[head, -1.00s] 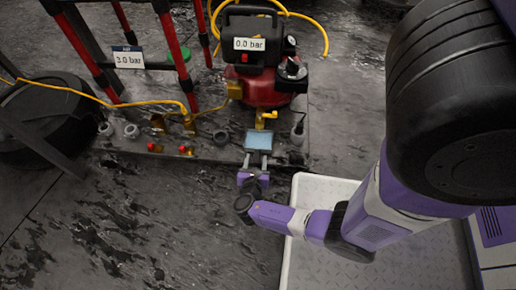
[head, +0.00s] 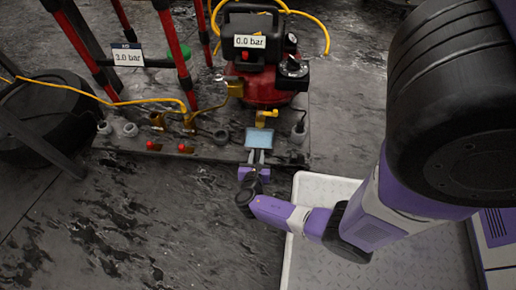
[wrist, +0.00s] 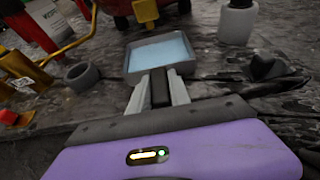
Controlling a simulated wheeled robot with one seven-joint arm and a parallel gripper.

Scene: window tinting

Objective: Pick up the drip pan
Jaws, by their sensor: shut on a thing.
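The drip pan (head: 259,138) is a small shallow grey tray with a pale blue inside. It sits at the front of the dark base board, just below the compressor's yellow tap. I cannot tell whether the pan's underside touches the board.
The red compressor (head: 262,88) with a 0.0 bar display stands right behind the pan. A yellow tap (head: 266,118) juts out close above it. Red posts and a yellow hose are at the left. A white tray (head: 305,205) lies on the floor at the right. Floor at the front left is clear.

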